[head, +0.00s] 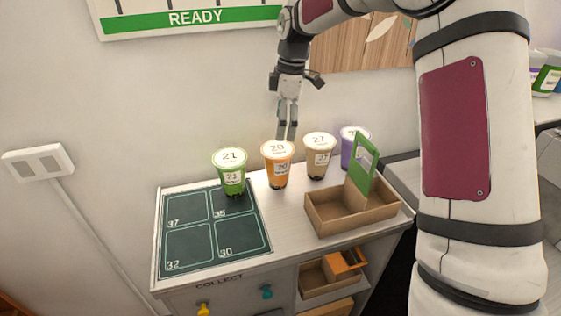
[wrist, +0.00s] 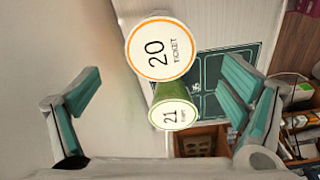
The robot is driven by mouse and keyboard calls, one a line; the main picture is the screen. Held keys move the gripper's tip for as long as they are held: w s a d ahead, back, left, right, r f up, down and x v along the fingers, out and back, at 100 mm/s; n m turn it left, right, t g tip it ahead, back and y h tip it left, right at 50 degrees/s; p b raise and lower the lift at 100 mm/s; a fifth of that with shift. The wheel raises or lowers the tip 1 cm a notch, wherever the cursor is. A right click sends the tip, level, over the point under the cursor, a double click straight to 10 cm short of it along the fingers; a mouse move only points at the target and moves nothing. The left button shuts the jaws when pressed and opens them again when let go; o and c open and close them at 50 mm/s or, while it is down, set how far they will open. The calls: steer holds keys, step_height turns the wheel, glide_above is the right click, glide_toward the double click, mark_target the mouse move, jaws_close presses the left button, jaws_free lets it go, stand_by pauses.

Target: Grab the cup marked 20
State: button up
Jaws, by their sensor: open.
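The cup marked 20 (head: 277,170) is orange with a white lid and stands upright on the counter, between the green cup marked 21 (head: 232,178) and the brown cup marked 27 (head: 318,158). My gripper (head: 286,134) is just above and behind the orange cup in the head view. In the wrist view the lid marked 20 (wrist: 158,46) lies ahead, between the lines of my open fingers (wrist: 160,92), with nothing held. The lid of cup 21 (wrist: 173,115) shows below it there.
A purple cup (head: 347,150) stands behind a cardboard carrier (head: 335,217) with a green upright card (head: 361,165). A dark mat with numbered squares (head: 190,243) covers the counter's left. The wall is close behind the cups. Open shelves are below the counter.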

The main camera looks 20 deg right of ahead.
mark_target(276, 161)
steer(key=f+p, duration=0.1)
steer(key=f, duration=0.3)
steer(key=a+f, duration=0.1)
steer(key=f, duration=0.3)
steer(key=f+p, duration=0.1)
steer(key=f, duration=0.3)
steer(key=shift+w+a+f+p, duration=0.1)
steer(key=shift+a+p, duration=0.25)
steer(key=shift+a, duration=0.05)
steer(key=c, duration=1.6)
